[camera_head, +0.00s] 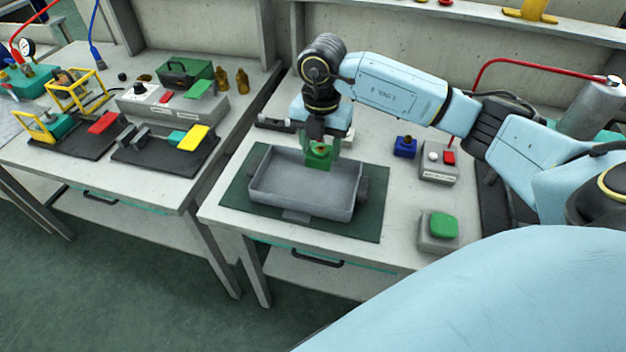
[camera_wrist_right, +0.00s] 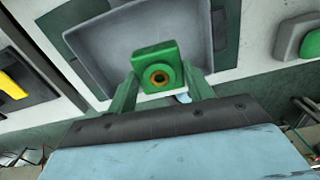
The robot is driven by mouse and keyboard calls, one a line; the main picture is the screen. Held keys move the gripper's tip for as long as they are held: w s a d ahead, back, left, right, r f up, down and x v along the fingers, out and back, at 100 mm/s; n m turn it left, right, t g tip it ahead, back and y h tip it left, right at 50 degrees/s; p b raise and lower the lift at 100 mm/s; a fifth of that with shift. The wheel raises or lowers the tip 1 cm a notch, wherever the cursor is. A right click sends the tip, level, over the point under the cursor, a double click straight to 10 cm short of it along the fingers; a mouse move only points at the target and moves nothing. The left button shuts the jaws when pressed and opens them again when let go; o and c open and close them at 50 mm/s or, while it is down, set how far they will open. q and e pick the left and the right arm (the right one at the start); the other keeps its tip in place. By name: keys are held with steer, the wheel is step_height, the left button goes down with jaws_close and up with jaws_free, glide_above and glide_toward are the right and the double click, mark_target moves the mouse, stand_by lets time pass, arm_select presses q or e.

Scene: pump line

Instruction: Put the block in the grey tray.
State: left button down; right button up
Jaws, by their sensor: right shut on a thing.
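The green block (camera_head: 319,150) has a round brass-coloured hole in its face. My right gripper (camera_head: 320,160) is shut on it and holds it over the back right part of the grey tray. The block also shows between the green fingers in the right wrist view (camera_wrist_right: 158,72). The grey tray (camera_head: 300,205) is rectangular and open, and its visible floor is empty. It stands on a dark green mat (camera_head: 367,225) on the right table. Whether the block touches the tray cannot be told. My left gripper is not in view.
A blue block (camera_head: 405,147) stands right of the tray. A box with a green button (camera_head: 442,225) stands near the front edge. The left table (camera_head: 150,180) carries several fixtures.

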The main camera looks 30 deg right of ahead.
mark_target(320, 163)
step_height(320, 163, down, 5)
steer(key=shift+r, duration=0.1)
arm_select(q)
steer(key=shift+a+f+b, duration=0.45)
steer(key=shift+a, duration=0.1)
arm_select(e)
steer(key=shift+f, duration=2)
steer(key=o, duration=0.8)
steer(key=shift+f, duration=0.25)
steer(key=o, duration=0.5)
steer(key=shift+r, duration=0.1)
